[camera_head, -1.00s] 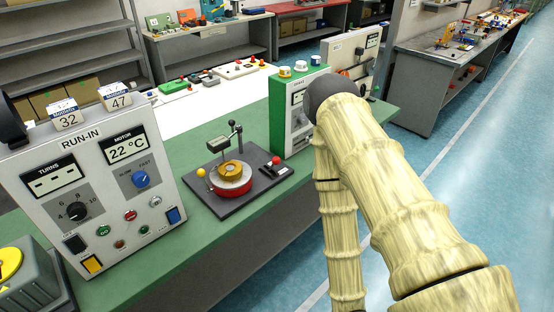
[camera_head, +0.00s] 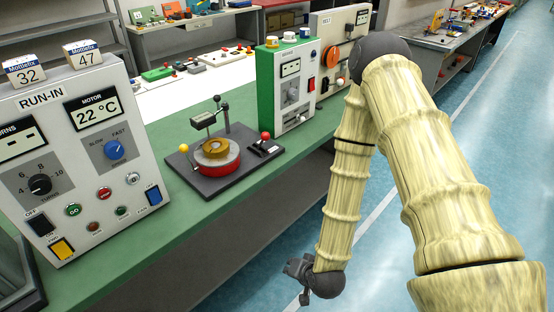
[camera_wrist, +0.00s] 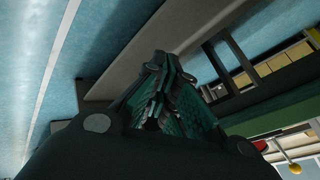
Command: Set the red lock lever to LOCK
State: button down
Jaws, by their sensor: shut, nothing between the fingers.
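A dark fixture plate (camera_head: 213,187) lies on the green bench, carrying a red round base with a brass ring (camera_head: 216,150) and a dark post with an arm. The red-knobbed lever (camera_head: 265,138) stands on a small black block at the plate's right end; its label is too small to read. A yellow ball (camera_head: 184,148) is at the left end and also shows in the wrist view (camera_wrist: 295,169). My gripper (camera_head: 304,297) hangs in front of the bench, below its top and apart from the fixture. In the wrist view its fingers (camera_wrist: 163,65) are together and empty.
The RUN-IN panel (camera_head: 75,150) stands left of the fixture. A green-sided instrument box (camera_head: 288,85) and another panel (camera_head: 338,45) stand to the right, behind my arm. The blue floor (camera_head: 385,250) in front of the bench is clear.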

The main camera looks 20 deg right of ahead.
aim_at(262, 141)
jog(key=w+d+r+m+t+b, duration=0.1)
jog(key=w+r+m+t+b, duration=0.25)
jog(key=w, duration=0.35)
jog(key=w+r+m+t+b, duration=0.2)
jog(key=w+m+t+b, duration=0.1)
jog(key=w+b, duration=0.3)
jog(key=w+d+r+m+t+h+b, duration=0.45)
jog(key=w+r+m+t+b, duration=0.3)
jog(key=r, duration=0.55)
jog(key=shift+g+y, duration=0.35)
jog(key=shift+g, duration=0.15)
jog(key=shift+a+p+x, duration=0.3)
jog(key=shift+p+x, duration=0.05)
jog(key=shift+x, duration=1.7)
jog(key=shift+a+p+x, duration=0.25)
jog(key=shift+p+x, duration=0.15)
jog(key=shift+x, duration=1.65)
jog(key=shift+a+p+x, duration=0.3)
jog(key=shift+p+x, duration=0.05)
jog(key=shift+x, duration=1.7)
jog(key=shift+w+r, duration=0.1)
